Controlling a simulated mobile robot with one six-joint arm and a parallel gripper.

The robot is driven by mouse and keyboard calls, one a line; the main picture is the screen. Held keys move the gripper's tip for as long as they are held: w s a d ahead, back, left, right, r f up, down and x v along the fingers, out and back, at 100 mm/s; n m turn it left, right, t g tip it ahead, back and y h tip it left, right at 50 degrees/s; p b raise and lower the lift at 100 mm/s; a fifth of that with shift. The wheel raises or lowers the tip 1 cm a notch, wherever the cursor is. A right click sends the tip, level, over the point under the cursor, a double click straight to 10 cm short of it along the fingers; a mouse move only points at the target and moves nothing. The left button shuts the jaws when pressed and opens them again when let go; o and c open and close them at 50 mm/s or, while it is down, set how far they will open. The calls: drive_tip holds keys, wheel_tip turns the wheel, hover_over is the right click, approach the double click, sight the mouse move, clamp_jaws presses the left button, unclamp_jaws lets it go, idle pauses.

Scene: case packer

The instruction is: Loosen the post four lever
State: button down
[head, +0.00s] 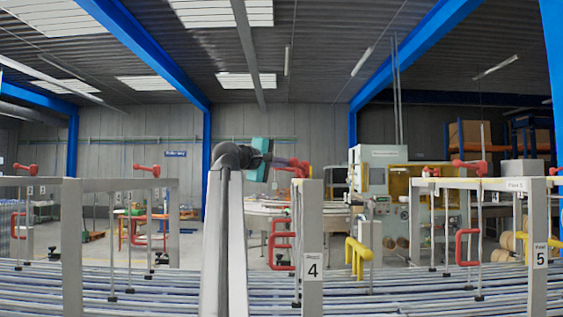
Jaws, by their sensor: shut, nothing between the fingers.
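Post four (313,245) is a grey upright marked with a "4" plate, just right of the picture's middle. Its red lever (301,169) sits at the top of the post. My gripper (283,162) is at the end of my dark and teal wrist, coming in from the left at lever height. It is close to the left end of the red lever and partly overlaps it in the picture. I cannot tell whether they touch. The fingers are small and hard to make out; nothing shows held between them.
Post five (541,230) stands at the right, with another red lever (469,166) left of it. More red levers (147,170) are at the left. Roller conveyors (400,287) run across the front. Yellow handles (357,257) and red handles (281,245) hang lower.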

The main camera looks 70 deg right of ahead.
drive_tip(key=shift+s, duration=0.15)
drive_tip(key=shift+s+a+f+b, duration=0.1)
drive_tip(key=shift+s+b, duration=0.1)
drive_tip(key=shift+s, duration=0.2)
drive_tip(key=shift+s+a+f+b, duration=0.1)
drive_tip(key=shift+s+b, duration=0.05)
drive_tip(key=shift+s, duration=0.25)
drive_tip(key=shift+w+r, duration=0.1)
drive_tip(key=w+b+v, duration=0.2)
drive_tip(key=v, duration=0.9)
drive_tip(key=shift+r, duration=0.35)
drive_tip(key=shift+w+d, duration=0.15)
